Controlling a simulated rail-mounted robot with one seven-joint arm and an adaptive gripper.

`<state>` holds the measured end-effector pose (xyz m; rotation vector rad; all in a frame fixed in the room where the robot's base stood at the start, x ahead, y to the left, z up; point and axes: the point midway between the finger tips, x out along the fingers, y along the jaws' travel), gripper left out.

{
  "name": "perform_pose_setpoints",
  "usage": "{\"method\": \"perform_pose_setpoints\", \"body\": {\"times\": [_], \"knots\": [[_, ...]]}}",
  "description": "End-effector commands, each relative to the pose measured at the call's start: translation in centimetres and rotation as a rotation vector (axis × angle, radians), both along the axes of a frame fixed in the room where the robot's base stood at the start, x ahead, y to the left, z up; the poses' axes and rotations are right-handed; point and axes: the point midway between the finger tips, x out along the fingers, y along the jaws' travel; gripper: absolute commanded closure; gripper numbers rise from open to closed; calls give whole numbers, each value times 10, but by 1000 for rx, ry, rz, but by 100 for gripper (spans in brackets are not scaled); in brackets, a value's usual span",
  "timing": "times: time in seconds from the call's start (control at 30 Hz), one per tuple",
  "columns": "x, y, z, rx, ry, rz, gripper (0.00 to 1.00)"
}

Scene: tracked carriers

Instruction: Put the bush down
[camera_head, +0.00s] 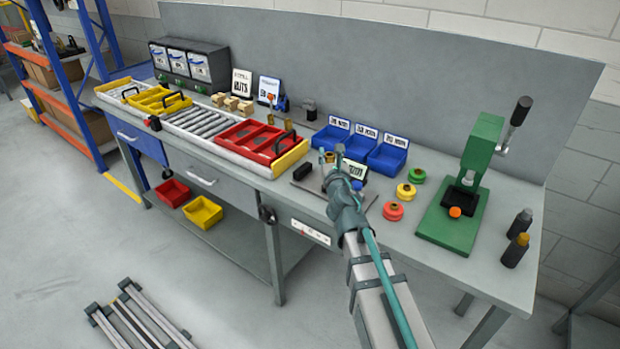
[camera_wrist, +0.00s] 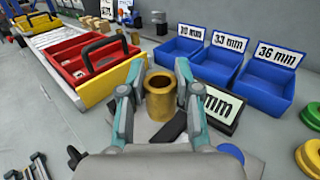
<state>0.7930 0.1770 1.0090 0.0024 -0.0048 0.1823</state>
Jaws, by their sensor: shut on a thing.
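The bush, a brass-coloured hollow cylinder with a flanged rim, is upright between my fingers in the wrist view (camera_wrist: 160,97). My gripper (camera_wrist: 159,78) is shut on it, one finger on each side. In the head view, my gripper (camera_head: 331,155) is over the workbench, in front of the blue bins; the bush is small there and partly hidden by the fingers. Beneath and behind it are a dark plate and a tilted display reading "mm" (camera_wrist: 220,108). I cannot tell whether the bush touches the plate.
A red tray (camera_head: 236,131) with a black handle and yellow end stands left. Labelled blue bins (camera_head: 386,160) line the back. A black block (camera_head: 302,171) lies close by. Coloured rings (camera_head: 393,211), a green press (camera_head: 452,225) and bottles (camera_head: 515,250) stand right.

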Motion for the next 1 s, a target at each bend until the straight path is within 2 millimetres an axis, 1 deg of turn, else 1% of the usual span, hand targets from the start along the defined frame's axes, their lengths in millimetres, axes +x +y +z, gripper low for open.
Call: {"method": "perform_pose_setpoints", "body": {"times": [0.03,0.17,0.27,0.5,0.6,0.7,0.83,0.9,1.0], "knots": [[3,7,-2,-3,0,4,100],[8,21,-8,-2,2,3,100],[13,35,-12,-2,2,2,100],[36,81,-24,0,1,-60,100],[46,91,-23,1,0,-117,100],[56,93,-17,1,1,-184,100],[67,81,-5,1,2,-279,100],[69,74,2,0,2,-321,100],[67,67,6,-1,4,-356,100]]}}
